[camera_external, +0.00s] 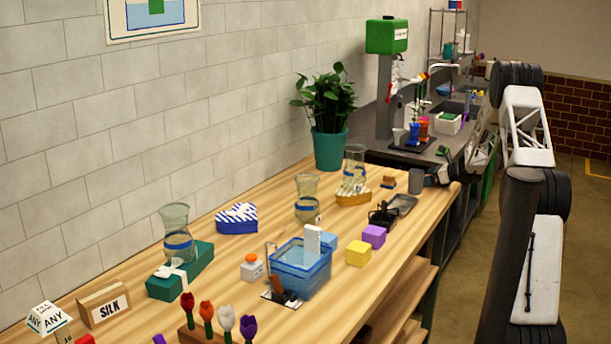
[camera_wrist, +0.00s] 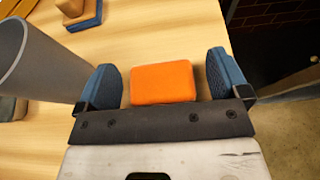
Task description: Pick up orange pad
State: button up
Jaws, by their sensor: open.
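The orange pad (camera_wrist: 163,83) is a small rounded block in the wrist view, near the right edge of the wooden table. My gripper (camera_wrist: 165,78) is open, with one blue-padded finger on each side of the pad. A narrow gap shows on the left and a wider one on the right, so neither finger appears to grip it. In the external view my gripper (camera_external: 440,176) is low at the table's far right edge, and I cannot make out the pad there.
A grey cylinder (camera_wrist: 38,62) stands close to the left finger; it also shows in the external view (camera_external: 416,181). A wood-and-dark-blue block (camera_wrist: 82,13) lies beyond. The table edge drops to the floor just right of the gripper. Bare wood (camera_wrist: 165,30) lies beyond the pad.

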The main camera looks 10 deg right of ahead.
jog(key=c, duration=1)
jog(key=shift+r, duration=0.1)
jog(key=shift+r, duration=4.95)
